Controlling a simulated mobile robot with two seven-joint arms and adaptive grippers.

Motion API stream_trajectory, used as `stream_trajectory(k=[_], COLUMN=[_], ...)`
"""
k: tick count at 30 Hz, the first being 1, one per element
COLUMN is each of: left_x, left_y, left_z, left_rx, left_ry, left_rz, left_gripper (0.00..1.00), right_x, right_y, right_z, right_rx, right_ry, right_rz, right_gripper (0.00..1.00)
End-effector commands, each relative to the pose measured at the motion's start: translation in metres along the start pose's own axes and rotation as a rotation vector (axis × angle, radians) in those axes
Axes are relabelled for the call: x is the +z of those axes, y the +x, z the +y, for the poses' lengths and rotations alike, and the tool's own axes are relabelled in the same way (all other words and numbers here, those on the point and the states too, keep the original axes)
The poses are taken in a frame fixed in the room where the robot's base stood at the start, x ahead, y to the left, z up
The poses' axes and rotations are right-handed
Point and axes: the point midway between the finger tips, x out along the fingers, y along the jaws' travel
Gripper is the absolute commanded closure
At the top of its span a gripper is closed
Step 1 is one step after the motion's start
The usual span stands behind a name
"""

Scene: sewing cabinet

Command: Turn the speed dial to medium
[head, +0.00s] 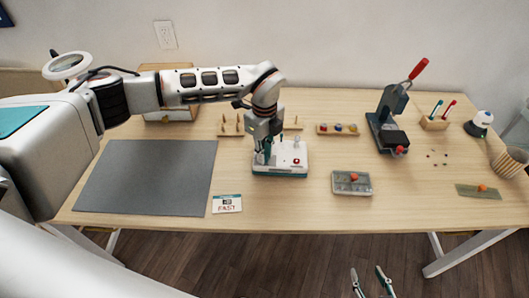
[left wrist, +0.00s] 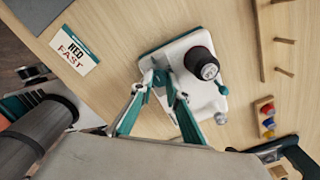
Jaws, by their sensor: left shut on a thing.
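A small white sewing machine (head: 290,166) with a teal base stands at the middle of the table. It also shows in the left wrist view (left wrist: 182,47), with a black round knob (left wrist: 203,63) on top. My left gripper (head: 264,158) reaches down onto the machine's left part. In the left wrist view its fingertips (left wrist: 160,76) are close together at the machine's edge, beside the black knob. It is shut on a small part, apparently the speed dial, mostly hidden by the fingers; the dial's setting cannot be read. My right gripper (head: 371,282) is open and empty, in front of the table.
A grey mat (head: 145,180) lies left. A tray (head: 352,190), a press with red handle (head: 390,125) and a bobbin rack (head: 338,130) stand right.

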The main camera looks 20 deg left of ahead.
Motion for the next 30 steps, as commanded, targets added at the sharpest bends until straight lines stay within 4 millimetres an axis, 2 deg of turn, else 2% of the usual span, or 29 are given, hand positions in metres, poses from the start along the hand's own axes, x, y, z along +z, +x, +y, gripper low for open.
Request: stream_trajectory(k=[8, 9, 10, 11, 23, 26, 30], left_x=[0.000, 0.000, 0.000, 0.000, 0.000, 0.001, 0.001], left_y=[-0.001, -0.001, -0.001, -0.001, -0.005, -0.017, -0.043], left_z=[-0.001, -0.001, -0.001, -0.001, -0.001, -0.001, -0.002], left_rx=[-0.002, -0.002, -0.002, -0.002, -0.001, -0.004, -0.005], left_ry=[0.001, 0.001, 0.001, 0.001, 0.001, 0.001, 0.001], left_rz=[0.000, 0.000, 0.000, 0.000, 0.000, -0.001, -0.002], left_gripper=[1.00, 0.77, 0.69, 0.68, 0.68, 0.68, 0.68], right_x=[0.000, 0.000, 0.000, 0.000, 0.003, 0.002, 0.002], right_y=[0.000, 0.000, 0.000, 0.000, 0.000, 0.000, 0.000], right_z=[0.000, 0.000, 0.000, 0.000, 0.001, 0.001, 0.000], right_rx=[0.000, 0.000, 0.000, 0.000, 0.001, 0.000, 0.000], right_ry=[0.000, 0.000, 0.000, 0.000, -0.002, -0.002, -0.001], right_rz=[0.000, 0.000, 0.000, 0.000, -0.005, -0.004, -0.003], right_gripper=[0.60, 0.60, 0.60, 0.60, 0.60, 0.60, 0.60])
